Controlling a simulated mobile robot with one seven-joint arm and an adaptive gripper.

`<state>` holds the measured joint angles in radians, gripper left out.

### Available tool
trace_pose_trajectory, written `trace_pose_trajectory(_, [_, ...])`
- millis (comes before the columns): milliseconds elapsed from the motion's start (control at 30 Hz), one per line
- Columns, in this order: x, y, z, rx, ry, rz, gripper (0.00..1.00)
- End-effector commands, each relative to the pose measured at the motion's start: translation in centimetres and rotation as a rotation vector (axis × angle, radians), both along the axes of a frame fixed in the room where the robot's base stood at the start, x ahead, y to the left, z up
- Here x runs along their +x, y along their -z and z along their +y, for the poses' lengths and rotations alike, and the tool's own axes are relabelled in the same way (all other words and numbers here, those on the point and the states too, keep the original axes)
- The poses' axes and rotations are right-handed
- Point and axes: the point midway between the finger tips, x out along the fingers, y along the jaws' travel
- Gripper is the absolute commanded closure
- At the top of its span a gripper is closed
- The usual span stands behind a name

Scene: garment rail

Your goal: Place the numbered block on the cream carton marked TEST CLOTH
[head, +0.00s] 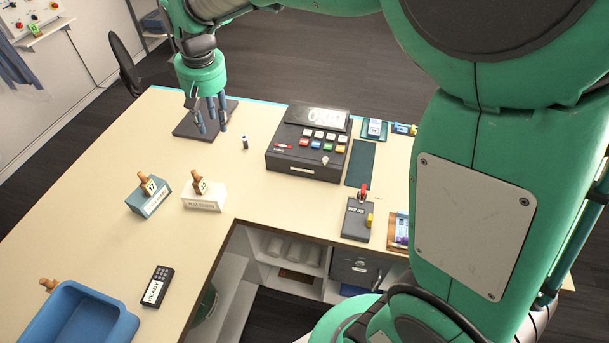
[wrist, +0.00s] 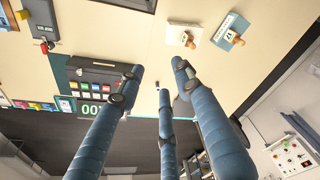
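The cream carton (head: 204,203) stands on the counter left of centre; its front lettering is too small to read. A brown peg-like piece with a pale numbered face (head: 200,186) sits on it. A similar numbered piece (head: 149,185) sits on the teal carton (head: 149,204) to its left. Which is the task's numbered block I cannot tell. My three-fingered gripper (head: 212,122) points down over a dark mat, beyond the cartons. Its fingers are spread with nothing between them. In the wrist view, the cream carton (wrist: 181,37) and teal carton (wrist: 228,40) lie beyond the fingertips.
A dark cash register (head: 305,155) stands right of my gripper. A small dark cylinder (head: 245,143) stands between them. A grey box with a red lever (head: 357,220) is at the right. A blue tray (head: 85,310) and a READY keypad (head: 157,287) are near left. The left counter is mostly clear.

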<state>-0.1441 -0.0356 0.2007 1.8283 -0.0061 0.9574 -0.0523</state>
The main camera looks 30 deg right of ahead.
Motion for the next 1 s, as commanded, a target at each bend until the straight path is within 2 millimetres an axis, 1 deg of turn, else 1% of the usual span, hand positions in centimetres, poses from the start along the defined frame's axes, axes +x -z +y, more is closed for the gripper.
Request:
trace_pose_trajectory(33, [-1.4,-1.1,-0.6,0.003,0.009,-0.016,0.65])
trace_pose_trajectory(200, [-5.9,-3.5,-2.4,0.011,0.037,-0.059,0.65])
trace_pose_trajectory(333, [-9.4,-4.9,-3.6,0.017,0.058,-0.092,0.65])
trace_pose_trajectory(500, [-14.1,-6.1,-5.0,0.024,0.087,-0.134,0.65])
trace_pose_trajectory(600, [-16.9,-6.5,-5.8,0.028,0.103,-0.159,0.65])
trace_pose_trajectory(767, [-21.2,-6.6,-6.8,0.033,0.130,-0.199,0.65])
trace_pose_trajectory(900, [-24.8,-6.2,-7.6,0.037,0.152,-0.235,0.65])
trace_pose_trajectory(1000, [-27.1,-5.7,-8.0,0.041,0.167,-0.258,0.65])
